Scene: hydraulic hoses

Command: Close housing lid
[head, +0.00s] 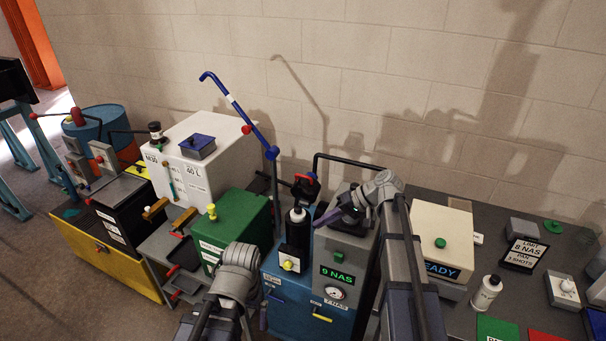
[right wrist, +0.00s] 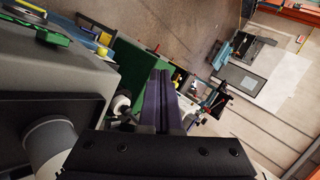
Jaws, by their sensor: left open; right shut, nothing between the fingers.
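A dark cylindrical housing (head: 297,228) stands upright on the blue cabinet (head: 290,290) in the head view. A black cap-like part with a red handle (head: 304,183) stands above and behind its top; it may be the lid, but I cannot tell how it is joined. My right gripper (head: 328,217) is to the right of the housing, over the grey unit marked 9 NAS (head: 340,253). Its purple fingers (right wrist: 160,100) are shut with nothing between them in the right wrist view. My left gripper (head: 263,317) is open, low in front of the blue cabinet, and partly hidden.
A blue bent lever (head: 237,108) rises behind the green box (head: 235,226). A white tank (head: 190,150) stands to the left. A cream box (head: 440,236) and a white bottle (head: 485,293) are on the dark bench to the right. The wall is close behind.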

